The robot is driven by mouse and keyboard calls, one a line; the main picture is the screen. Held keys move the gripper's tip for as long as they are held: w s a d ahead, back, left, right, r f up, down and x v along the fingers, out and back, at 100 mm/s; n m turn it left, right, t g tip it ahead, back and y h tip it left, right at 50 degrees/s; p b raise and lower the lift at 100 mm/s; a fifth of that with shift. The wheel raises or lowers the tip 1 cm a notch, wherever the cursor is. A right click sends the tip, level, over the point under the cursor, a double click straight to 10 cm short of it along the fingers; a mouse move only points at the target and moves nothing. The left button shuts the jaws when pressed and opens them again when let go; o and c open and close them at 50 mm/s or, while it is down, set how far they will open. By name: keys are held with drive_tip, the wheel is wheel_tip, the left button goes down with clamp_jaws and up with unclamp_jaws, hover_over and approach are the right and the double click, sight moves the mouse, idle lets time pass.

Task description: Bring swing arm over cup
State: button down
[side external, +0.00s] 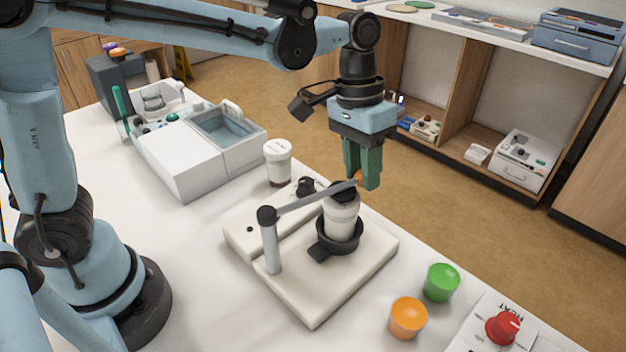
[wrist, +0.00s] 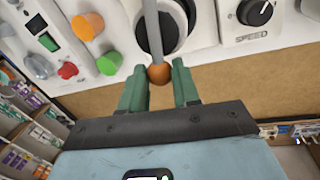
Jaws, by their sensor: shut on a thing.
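The swing arm (side external: 312,199) is a grey bar pivoting on a grey post (side external: 270,245) with a black cap. An orange ball (wrist: 159,75) is at its free end. The white cup (side external: 342,218), with a dark top, stands upright in a black ring holder (side external: 322,250) on the white base. In the wrist view the bar (wrist: 151,22) crosses the cup's dark round top (wrist: 170,38), with the ball past its near edge. My gripper (side external: 364,182) points down beside the cup, its green fingers (wrist: 160,84) shut on the orange ball.
A lidded white jar (side external: 278,162) stands behind the base. A white tray unit (side external: 190,150) is at back left. The table edge runs close behind the cup.

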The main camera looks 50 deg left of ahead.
drive_tip(key=c, duration=0.8)
unclamp_jaws()
drive_tip(key=shift+a, duration=0.15)
drive_tip(key=shift+r, duration=0.1)
drive_tip(key=r, duration=0.4)
drive_tip(key=a+r, duration=0.1)
drive_tip(key=r, duration=0.2)
drive_tip(key=a+r, duration=0.1)
drive_tip(key=r, duration=0.3)
drive_tip(key=shift+w+a+r, duration=0.15)
drive_tip(key=shift+w+r, duration=0.05)
drive_tip(key=shift+r, duration=0.15)
drive_tip(key=s+a+f+t, duration=0.2)
drive_tip(key=s+a+f, duration=0.1)
drive_tip(key=a+f, duration=0.1)
drive_tip(key=s+a+f+n+t+y, duration=0.1)
drive_tip(key=s+a+f+t, duration=0.2)
drive_tip(key=a+f, duration=0.1)
drive_tip(key=s+a+f+n+t+y, duration=0.1)
drive_tip(key=s+a+f+t, duration=0.1)
drive_tip(key=s+a+f, duration=0.1)
drive_tip(key=shift+s+a+f+t, duration=0.15)
drive_tip(key=shift+a+f+t, duration=0.15)
drive_tip(key=shift+a+f, duration=0.55)
